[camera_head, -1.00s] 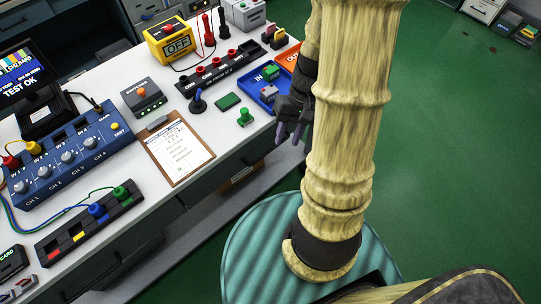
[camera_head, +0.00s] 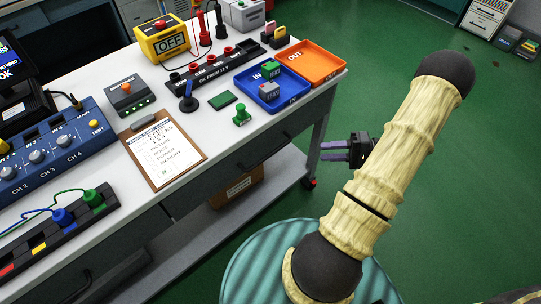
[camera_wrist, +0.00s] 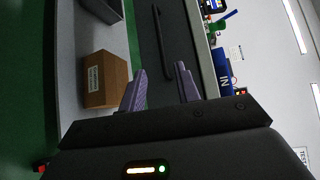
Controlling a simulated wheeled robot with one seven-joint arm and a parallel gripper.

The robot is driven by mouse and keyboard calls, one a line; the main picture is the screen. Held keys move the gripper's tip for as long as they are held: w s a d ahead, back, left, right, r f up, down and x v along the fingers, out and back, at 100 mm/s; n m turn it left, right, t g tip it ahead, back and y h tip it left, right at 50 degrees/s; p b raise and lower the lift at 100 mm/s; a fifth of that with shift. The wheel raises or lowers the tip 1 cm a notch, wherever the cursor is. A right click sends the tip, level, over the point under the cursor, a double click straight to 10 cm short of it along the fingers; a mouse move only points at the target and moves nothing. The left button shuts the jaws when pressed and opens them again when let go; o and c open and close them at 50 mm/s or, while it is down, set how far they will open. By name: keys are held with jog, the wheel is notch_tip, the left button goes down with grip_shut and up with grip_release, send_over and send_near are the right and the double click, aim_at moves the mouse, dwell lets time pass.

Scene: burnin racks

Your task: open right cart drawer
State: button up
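The cart's right drawer (camera_head: 272,139) is a dark grey front under the white tabletop, and it looks shut. In the wrist view the drawer front (camera_wrist: 149,55) fills the upper middle, with a long dark bar handle (camera_wrist: 161,42) on it. My gripper (camera_head: 322,151) is beside the cart's right end in the head view, its purple fingers pointing left toward the drawer. In the wrist view my gripper (camera_wrist: 161,68) has its two fingers apart with nothing between them. The handle lies beyond the fingertips, roughly in line with the gap, and I see no contact.
A cardboard box (camera_head: 238,187) stands on the cart's lower shelf, below the drawer. On the tabletop are a blue tray (camera_head: 284,101), an orange tray (camera_head: 322,72), a clipboard (camera_head: 187,172) and a yellow meter (camera_head: 160,40).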

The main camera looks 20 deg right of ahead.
aim_at(271, 153)
jog(key=shift+a, duration=0.15)
jog(key=x, duration=1.7)
jog(key=shift+a, duration=0.15)
grip_shut()
